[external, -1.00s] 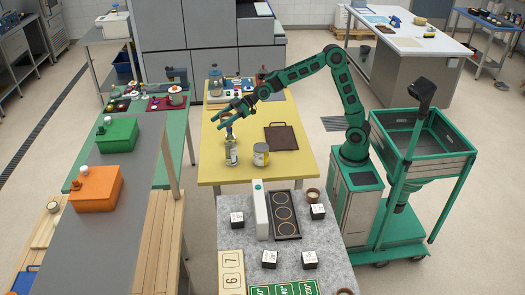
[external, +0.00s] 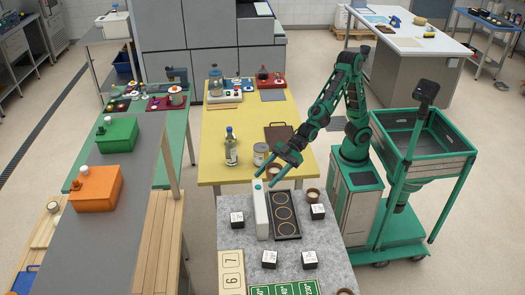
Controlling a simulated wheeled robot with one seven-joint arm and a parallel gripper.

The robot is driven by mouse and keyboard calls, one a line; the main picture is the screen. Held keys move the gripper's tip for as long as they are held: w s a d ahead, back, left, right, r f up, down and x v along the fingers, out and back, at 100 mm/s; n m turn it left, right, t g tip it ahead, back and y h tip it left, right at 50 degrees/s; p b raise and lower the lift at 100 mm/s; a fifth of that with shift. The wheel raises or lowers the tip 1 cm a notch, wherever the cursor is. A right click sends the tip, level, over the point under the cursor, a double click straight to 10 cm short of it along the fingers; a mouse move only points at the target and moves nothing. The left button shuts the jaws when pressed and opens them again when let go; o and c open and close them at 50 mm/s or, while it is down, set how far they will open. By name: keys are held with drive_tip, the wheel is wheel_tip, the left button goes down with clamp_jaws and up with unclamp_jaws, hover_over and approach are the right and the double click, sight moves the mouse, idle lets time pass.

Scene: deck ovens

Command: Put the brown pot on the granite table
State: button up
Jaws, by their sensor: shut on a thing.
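My gripper (external: 268,176) is shut on a small brown pot (external: 273,171) with a pale top. It holds the pot close to the back edge of the granite table (external: 332,252), near the yellow table's front edge. The fingers partly hide the pot, and its exact height cannot be told. The granite table is grey and speckled, in the front middle of the external view.
A bottle (external: 231,148) and a can (external: 260,154) stand on the yellow table (external: 215,165).

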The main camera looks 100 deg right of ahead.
drive_tip(key=s+a+r+n+g+y, duration=0.1)
drive_tip(key=s+a, duration=0.5)
drive_tip(key=s, duration=0.5)
drive_tip(key=s+a+r+n+g+y, duration=0.1)
drive_tip(key=s+a, duration=0.5)
drive_tip(key=s, duration=0.4)
drive_tip(key=s+a+r+n+g+y, duration=0.1)
drive_tip(key=s+a, duration=0.5)
drive_tip(key=s, duration=0.5)
hover_over(320, 244)
wheel_tip(320, 244, down, 25)
drive_tip(key=shift+f, duration=2.05)
drive_tip(key=shift+f, duration=0.15)
drive_tip(key=o, duration=1.2)
